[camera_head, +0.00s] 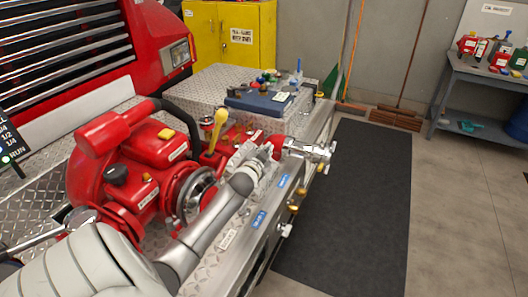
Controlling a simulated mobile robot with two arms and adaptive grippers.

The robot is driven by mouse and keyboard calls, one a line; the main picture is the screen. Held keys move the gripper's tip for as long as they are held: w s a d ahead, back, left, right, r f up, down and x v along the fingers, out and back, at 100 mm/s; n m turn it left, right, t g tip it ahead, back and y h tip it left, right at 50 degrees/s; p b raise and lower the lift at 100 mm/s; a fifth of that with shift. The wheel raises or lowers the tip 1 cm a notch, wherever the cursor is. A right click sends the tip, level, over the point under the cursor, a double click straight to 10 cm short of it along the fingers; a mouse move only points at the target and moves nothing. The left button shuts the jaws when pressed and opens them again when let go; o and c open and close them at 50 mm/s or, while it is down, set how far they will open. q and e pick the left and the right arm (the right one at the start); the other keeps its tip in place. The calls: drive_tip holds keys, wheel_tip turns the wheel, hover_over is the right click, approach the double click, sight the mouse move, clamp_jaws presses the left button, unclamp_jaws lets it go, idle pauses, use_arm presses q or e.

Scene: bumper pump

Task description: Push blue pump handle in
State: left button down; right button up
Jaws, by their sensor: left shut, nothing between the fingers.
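The red pump (150,145) sits on the diamond-plate bumper deck. My left arm comes in from the lower left and crosses in front of the pump. My left gripper (325,153), silver, is shut and empty, above the bumper's front edge. Blue labels (258,219) lie along that edge, with brass knobs (293,208) and a pale knob (286,230) beside them. I cannot make out a blue pump handle for certain; the gripper and arm hide part of the edge. My right gripper is out of view.
A yellow-handled lever (216,130) stands up behind my forearm. A dark blue case (258,101) with small items lies on the far deck. A black mat (358,195) covers clear floor to the right. A grey workbench (477,76) stands at the back right.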

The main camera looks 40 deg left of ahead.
use_arm(q)
drive_tip(key=shift+s+a+f, duration=0.1)
drive_tip(key=shift+a+f, duration=0.2)
drive_tip(key=shift+f, duration=0.2)
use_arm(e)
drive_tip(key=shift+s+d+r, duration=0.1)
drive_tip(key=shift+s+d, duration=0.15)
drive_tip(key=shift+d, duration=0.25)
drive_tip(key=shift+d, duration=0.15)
use_arm(q)
drive_tip(key=s+a+f+b, duration=0.1)
drive_tip(key=a+f+b, duration=0.2)
drive_tip(key=f, duration=0.3)
drive_tip(key=shift+s+a+f+b, duration=0.2)
drive_tip(key=shift+a+f+b, duration=0.2)
drive_tip(key=shift+b, duration=0.35)
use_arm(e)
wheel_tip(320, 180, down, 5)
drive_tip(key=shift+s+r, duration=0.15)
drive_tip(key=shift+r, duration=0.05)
